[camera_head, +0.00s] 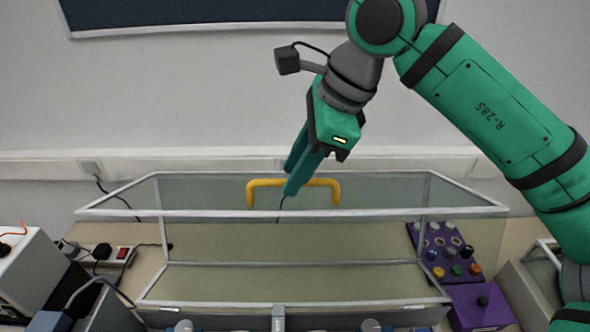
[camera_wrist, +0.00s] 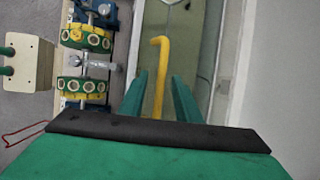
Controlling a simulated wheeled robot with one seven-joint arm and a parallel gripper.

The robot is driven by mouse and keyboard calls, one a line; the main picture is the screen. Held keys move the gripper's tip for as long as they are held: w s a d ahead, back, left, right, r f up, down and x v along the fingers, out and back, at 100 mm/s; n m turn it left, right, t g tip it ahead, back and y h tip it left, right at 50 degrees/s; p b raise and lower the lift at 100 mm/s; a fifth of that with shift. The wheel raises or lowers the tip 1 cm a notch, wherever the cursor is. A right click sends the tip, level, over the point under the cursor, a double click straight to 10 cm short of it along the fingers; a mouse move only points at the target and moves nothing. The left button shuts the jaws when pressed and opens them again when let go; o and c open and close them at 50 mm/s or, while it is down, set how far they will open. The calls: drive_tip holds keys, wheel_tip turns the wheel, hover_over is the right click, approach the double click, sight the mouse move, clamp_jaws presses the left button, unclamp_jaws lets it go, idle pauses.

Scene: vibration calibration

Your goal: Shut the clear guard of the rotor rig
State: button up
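The clear guard (camera_head: 290,214) is a framed see-through box, swung open and tipped back behind the rig. Its yellow handle (camera_head: 327,183) is on the far panel; it also shows in the wrist view (camera_wrist: 160,65). My gripper (camera_head: 290,182) points down at the handle from above. In the wrist view its two green fingers (camera_wrist: 161,78) are apart, with the handle bar between them in the picture. I cannot tell whether they touch it. The rotor (camera_wrist: 86,62), with green and yellow discs, lies uncovered at the left of the wrist view; in the head view only blue parts show at the bottom edge.
A purple control box (camera_head: 447,250) with coloured buttons stands at the right. A power strip (camera_head: 105,253) with cables and a white box (camera_head: 25,270) are at the left. The wall is close behind the guard.

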drive_tip(key=shift+w+a+f, duration=0.15)
drive_tip(key=shift+a+f, duration=0.1)
clamp_jaws()
